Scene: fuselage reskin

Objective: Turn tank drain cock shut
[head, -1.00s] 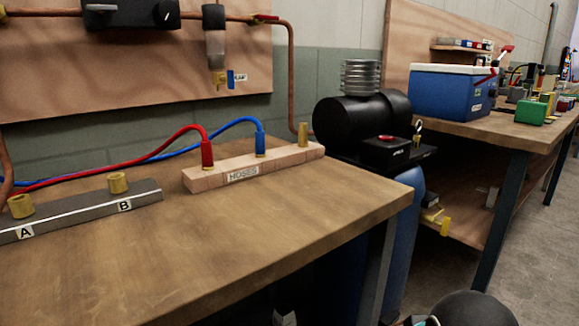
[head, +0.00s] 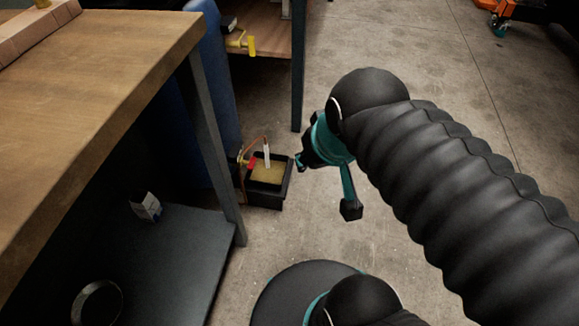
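The blue tank (head: 207,95) stands behind the workbench's corner leg. Low on it, a small brass fitting (head: 241,158) with a red handle (head: 250,164) sits at the rim of a black tray; this looks like the drain cock. The handle is too small to read its angle. My gripper (head: 325,186), teal and black, hangs to the right of the tray. Its fingers look spread apart with nothing between them. It touches neither the cock nor the tray.
The black tray (head: 268,206) on the floor holds a yellowish surface with a white upright piece. The bench's metal leg (head: 217,150) stands just left of it. A yellow fitting (head: 251,46) is higher up.

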